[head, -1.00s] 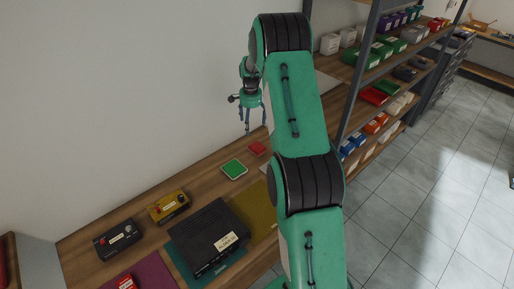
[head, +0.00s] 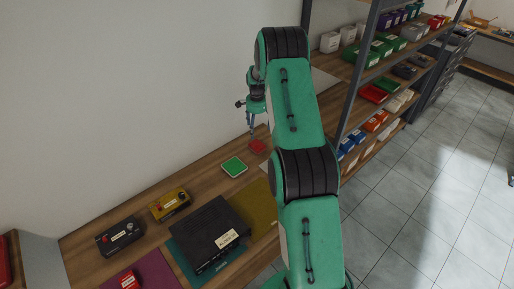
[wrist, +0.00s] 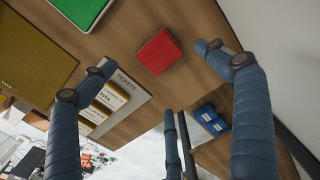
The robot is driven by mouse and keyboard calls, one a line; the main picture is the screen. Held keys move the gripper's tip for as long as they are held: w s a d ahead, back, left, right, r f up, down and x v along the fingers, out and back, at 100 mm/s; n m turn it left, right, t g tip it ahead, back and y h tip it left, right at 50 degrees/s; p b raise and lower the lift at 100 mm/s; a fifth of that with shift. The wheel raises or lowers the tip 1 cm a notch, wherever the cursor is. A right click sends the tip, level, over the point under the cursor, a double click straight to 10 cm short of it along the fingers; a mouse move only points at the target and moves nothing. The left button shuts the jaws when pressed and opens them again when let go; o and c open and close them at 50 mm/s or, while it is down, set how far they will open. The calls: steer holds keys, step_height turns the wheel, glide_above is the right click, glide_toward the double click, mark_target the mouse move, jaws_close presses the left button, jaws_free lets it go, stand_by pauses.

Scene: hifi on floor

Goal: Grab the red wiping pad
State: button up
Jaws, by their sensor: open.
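The red wiping pad (head: 257,146) lies flat on the wooden bench, close to the wall, just beyond the green pad. In the wrist view the red pad (wrist: 159,51) lies in the upper middle, between the spread fingers and apart from them. My gripper (head: 251,128) hangs fingers-down just above and slightly left of the red pad in the head view. In the wrist view my gripper (wrist: 155,62) is open and empty, with its blue fingers on either side.
A green pad (head: 234,167) lies beside the red one. An olive mat (head: 254,205), a black device (head: 208,234), a yellow box (head: 170,205) and a dark box (head: 120,237) stand nearer. Shelving (head: 350,100) rises at the right. The wrist view shows a white label board (wrist: 122,92).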

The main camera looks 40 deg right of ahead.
glide_above(257, 144)
step_height(257, 144, down, 7)
steer(key=shift+a+r+p, duration=0.1)
steer(key=shift+p, duration=0.3)
steer(key=shift+s, duration=0.1)
steer(key=shift+f+p, duration=0.7)
steer(key=shift+f, duration=1.95)
steer(key=shift+c, duration=0.5)
steer(key=c, duration=1.2)
